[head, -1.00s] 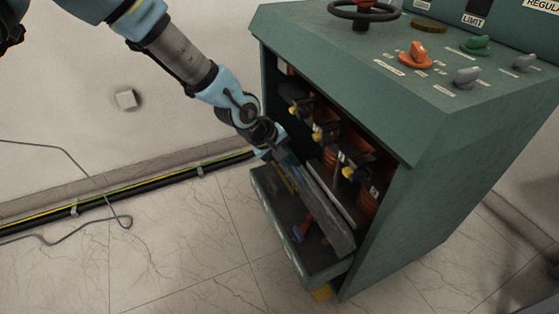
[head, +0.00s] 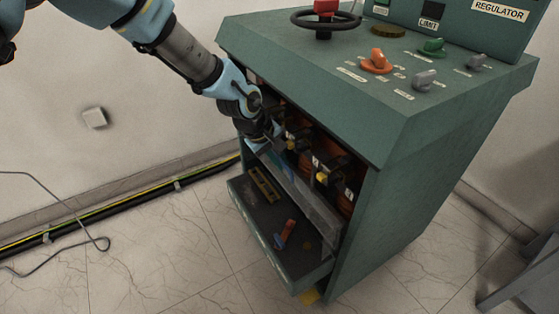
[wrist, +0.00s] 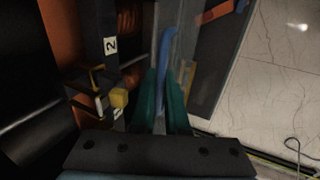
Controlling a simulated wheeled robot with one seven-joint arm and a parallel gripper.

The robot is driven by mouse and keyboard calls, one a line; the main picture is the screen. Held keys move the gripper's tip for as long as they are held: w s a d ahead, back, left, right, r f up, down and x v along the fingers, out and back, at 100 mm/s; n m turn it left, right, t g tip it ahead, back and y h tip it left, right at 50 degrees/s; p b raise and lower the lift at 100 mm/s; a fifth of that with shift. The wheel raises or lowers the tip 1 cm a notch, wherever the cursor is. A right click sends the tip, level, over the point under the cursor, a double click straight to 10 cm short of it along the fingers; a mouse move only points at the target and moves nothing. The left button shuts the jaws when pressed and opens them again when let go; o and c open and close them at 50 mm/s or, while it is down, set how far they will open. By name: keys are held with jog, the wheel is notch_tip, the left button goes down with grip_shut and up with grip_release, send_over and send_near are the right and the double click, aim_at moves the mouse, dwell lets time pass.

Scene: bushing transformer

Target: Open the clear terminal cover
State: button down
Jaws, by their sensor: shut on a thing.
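The clear terminal cover (head: 305,195) is a long, see-through grey panel. In the head view it slants along the lower front of the cabinet opening, below the row of terminals and above the drawer. My gripper (head: 268,142) is at the cover's far left end, at the edge of the opening. In the head view the fingertips are largely hidden by the wrist and the shadow.
Terminals with yellow parts (head: 322,177) sit close behind the cover. The pulled-out drawer (head: 290,265) below holds a blue and orange tool (head: 286,234) and a yellow item (head: 264,184). The green cabinet top (head: 330,75) overhangs the opening.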

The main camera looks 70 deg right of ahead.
jog(key=c, duration=1.2)
grip_release()
jog(key=shift+w, duration=0.1)
jog(key=v, duration=1)
jog(key=shift+a+r, duration=0.25)
jog(key=shift+r, duration=0.05)
jog(key=shift+c, duration=0.4)
